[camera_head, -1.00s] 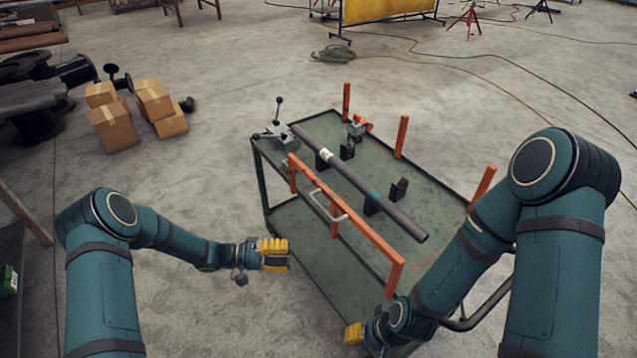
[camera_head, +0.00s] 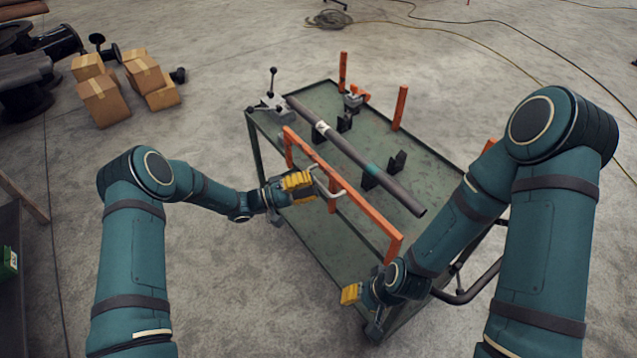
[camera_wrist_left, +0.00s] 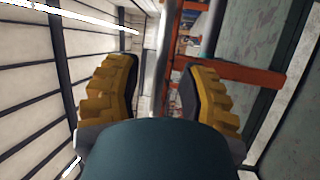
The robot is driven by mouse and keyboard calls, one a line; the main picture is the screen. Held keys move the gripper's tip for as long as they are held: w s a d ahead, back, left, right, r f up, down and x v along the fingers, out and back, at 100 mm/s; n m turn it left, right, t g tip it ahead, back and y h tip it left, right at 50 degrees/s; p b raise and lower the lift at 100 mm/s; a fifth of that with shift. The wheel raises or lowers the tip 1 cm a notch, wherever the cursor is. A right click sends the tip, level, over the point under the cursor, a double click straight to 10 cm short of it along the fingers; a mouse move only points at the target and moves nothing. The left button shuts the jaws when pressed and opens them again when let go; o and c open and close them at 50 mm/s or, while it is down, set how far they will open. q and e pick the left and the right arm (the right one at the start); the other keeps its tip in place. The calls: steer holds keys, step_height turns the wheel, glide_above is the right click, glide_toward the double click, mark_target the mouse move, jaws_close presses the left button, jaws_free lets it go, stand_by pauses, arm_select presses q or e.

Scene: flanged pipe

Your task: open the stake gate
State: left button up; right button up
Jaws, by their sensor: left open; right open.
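The stake gate (camera_head: 362,208) is an orange rail on posts along the near left side of the green cart, with a grey handle (camera_head: 326,189) on it. The gate stands upright along the cart edge. My left gripper (camera_head: 300,186) is open at the handle, its yellow fingers partly overlapping it. In the left wrist view a grey bar (camera_wrist_left: 162,62) of the handle shows between the open fingers, and the orange rail (camera_wrist_left: 245,74) lies beyond to the right. My right gripper (camera_head: 351,293) is open and empty, low by the cart's near corner.
The green cart (camera_head: 440,170) carries a long grey pipe (camera_head: 370,168) on black supports and a grey clamp (camera_head: 269,107) with a lever at the far left corner. Orange stakes (camera_head: 400,107) stand on the far side. Cardboard boxes (camera_head: 103,101) sit on the floor, far left.

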arm_select(q)
steer(key=shift+x, duration=1.2)
steer(key=shift+c, duration=0.4)
jaws_close()
